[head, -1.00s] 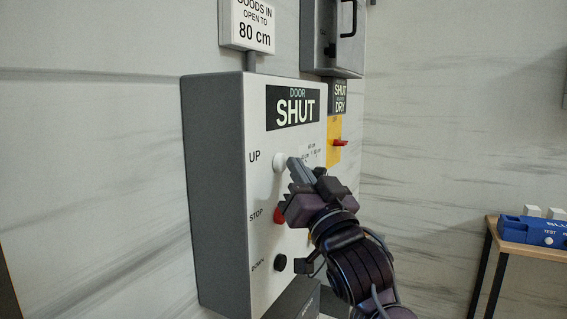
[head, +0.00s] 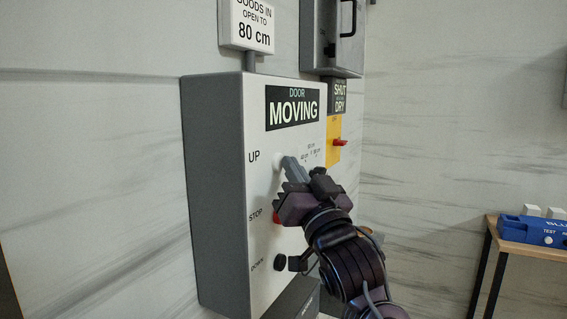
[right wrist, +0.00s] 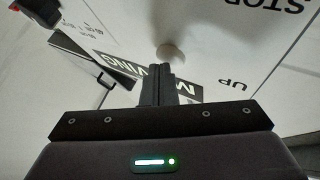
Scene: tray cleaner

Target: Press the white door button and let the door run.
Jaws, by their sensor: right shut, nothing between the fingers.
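The door control box (head: 214,190) hangs on the wall in the head view. Its display (head: 293,107) reads DOOR MOVING. The white UP button (head: 278,162) is mostly covered by my right gripper (head: 286,162), which is shut and empty with its tips at the button. The right wrist view shows the white button (right wrist: 171,53) just beyond the closed fingertips (right wrist: 164,68). Below it are the red STOP button (head: 276,217), partly hidden by the gripper, and the black DOWN button (head: 280,263). My left gripper is not in view.
A sign (head: 254,27) above the box reads GOODS IN OPEN TO 80 cm. A grey cabinet (head: 322,38) and a yellow panel with a red switch (head: 340,143) are behind to the right. A blue box (head: 530,230) sits on a wooden table (head: 492,229) at far right.

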